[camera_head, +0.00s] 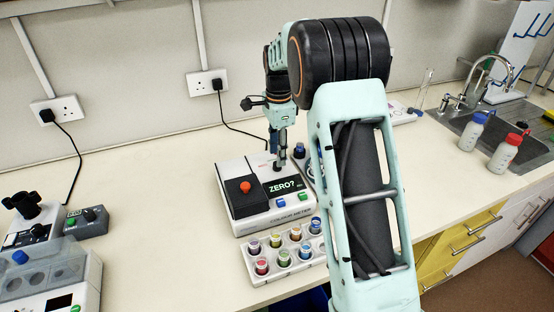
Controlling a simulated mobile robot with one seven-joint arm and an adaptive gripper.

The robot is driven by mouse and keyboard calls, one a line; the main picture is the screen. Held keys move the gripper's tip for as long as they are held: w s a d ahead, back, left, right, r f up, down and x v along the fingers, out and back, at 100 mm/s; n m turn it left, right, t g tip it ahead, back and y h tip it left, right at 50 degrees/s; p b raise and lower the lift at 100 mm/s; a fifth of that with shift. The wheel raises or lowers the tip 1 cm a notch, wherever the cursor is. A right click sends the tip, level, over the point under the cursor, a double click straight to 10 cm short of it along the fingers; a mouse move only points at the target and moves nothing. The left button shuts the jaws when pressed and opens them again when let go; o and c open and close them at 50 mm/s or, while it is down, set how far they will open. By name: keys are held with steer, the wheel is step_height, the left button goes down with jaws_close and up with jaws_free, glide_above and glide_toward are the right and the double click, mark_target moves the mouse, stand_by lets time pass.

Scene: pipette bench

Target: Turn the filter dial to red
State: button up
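The colorimeter (265,222) stands on the bench in the middle of the view. It has a black lid with an orange-red knob (245,187), a display (283,187) reading "ZERO?", and green and blue buttons on its front. My gripper (279,164) points down over the back right of the colorimeter's top, behind the display. The fingers look close together, but they are too small to tell open from shut. The filter dial is not clearly visible; it may be behind or beneath my gripper. Its setting cannot be read.
A pale rack (254,267) with several coloured vials stands in front of the colorimeter. My arm hides the bench to its right. A small grey box (86,222) and other instruments stand at the left. Bottles (505,152) and a sink (490,118) are at the right.

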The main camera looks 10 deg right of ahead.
steer(key=shift+f, duration=1.65)
jaws_close()
